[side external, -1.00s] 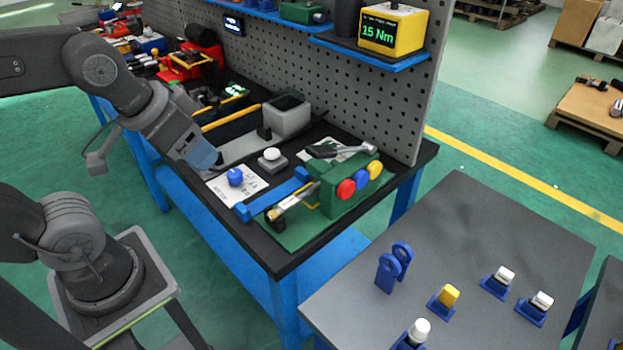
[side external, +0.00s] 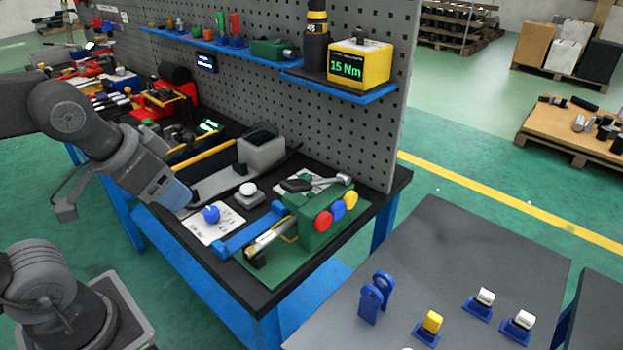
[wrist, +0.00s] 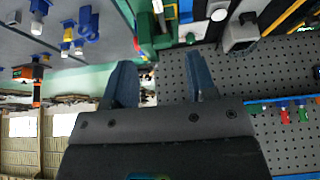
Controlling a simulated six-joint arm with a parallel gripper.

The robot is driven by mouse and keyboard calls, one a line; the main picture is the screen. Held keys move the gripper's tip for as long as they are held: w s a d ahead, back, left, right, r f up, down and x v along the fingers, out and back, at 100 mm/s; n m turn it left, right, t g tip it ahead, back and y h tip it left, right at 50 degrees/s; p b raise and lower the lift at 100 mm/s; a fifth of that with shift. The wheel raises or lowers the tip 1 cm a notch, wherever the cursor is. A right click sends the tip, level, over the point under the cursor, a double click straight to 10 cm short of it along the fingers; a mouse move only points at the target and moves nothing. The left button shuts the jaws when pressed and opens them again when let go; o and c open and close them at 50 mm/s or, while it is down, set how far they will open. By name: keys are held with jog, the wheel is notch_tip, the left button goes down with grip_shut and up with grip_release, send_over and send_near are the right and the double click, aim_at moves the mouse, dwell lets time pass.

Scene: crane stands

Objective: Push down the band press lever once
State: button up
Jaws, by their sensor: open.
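My gripper (side external: 178,194) is at the left front edge of the workbench, its blue fingers over the near end of a long grey plate. In the wrist view my gripper (wrist: 160,75) has its two blue fingers apart with nothing between them. The grey plate (side external: 214,184) runs back to a grey block (side external: 262,153) with a dark top. A yellow bar (side external: 205,151) lies behind the plate. I cannot tell for certain which part is the band press lever. No contact between my fingers and the bench items is clear.
A green fixture (side external: 311,224) with red, blue and yellow discs stands at the bench's right, beside a blue bar (side external: 250,232). A white sheet with a blue knob (side external: 211,214) and a white-topped button (side external: 248,190) lie nearer. A pegboard (side external: 240,85) rises behind.

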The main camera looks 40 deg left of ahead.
jog(key=shift+c, duration=0.3)
jog(key=shift+r, duration=0.1)
jog(key=shift+c, duration=0.7)
jog(key=shift+w+r, duration=0.2)
jog(key=shift+w, duration=0.1)
jog(key=shift+c, duration=0.9)
jog(key=w+d+r+g, duration=0.1)
jog(key=w, duration=0.2)
jog(key=w+r+m+g, duration=0.1)
jog(key=w+r, duration=0.1)
jog(key=w, duration=0.1)
jog(key=w+d+r+m+g, duration=0.1)
jog(key=w, duration=0.3)
jog(key=shift+d+r, duration=0.3)
grip_shut()
jog(key=m+g, duration=0.2)
jog(key=g, duration=0.1)
send_over(299, 182)
jog(key=f, duration=0.2)
jog(key=shift+w+d+g, duration=0.25)
jog(key=shift+w+g, duration=0.15)
jog(key=shift+f, duration=0.1)
jog(key=shift+s+a+f, duration=0.1)
jog(key=shift+s+f, duration=0.1)
jog(key=shift+f, duration=1.55)
jog(key=shift+s+a+f, duration=0.1)
jog(key=shift+s+f, duration=0.05)
jog(key=shift+f, duration=1.55)
